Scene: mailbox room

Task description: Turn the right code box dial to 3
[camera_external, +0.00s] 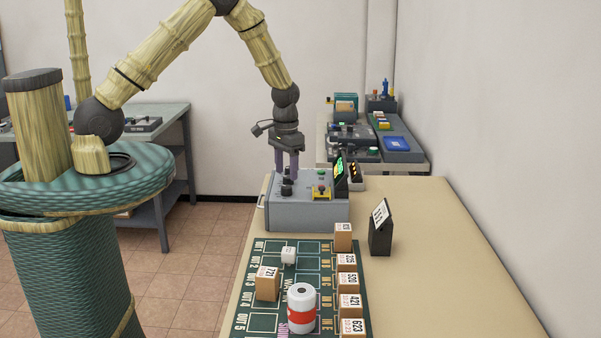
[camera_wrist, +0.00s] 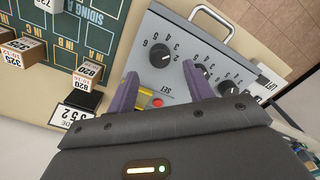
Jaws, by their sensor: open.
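The grey code box (camera_external: 305,219) stands on the table beyond the green mat. One dial (camera_wrist: 160,54) lies just ahead of the space between my fingertips. Another dial (camera_wrist: 230,88) sits farther right, and a middle one is partly hidden by my right-hand finger. The pictures do not settle which dial is named right, and the pointer settings are too small to read surely. My gripper (camera_external: 287,179) points down over the box's dial side, open and empty; it also shows in the wrist view (camera_wrist: 160,70).
A red button (camera_wrist: 158,102) is on a yellow patch between my fingers. The green mat (camera_external: 245,290) holds numbered blocks (camera_external: 267,284) and a red-white can (camera_external: 302,308). A black sign stand (camera_external: 381,236) is nearby.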

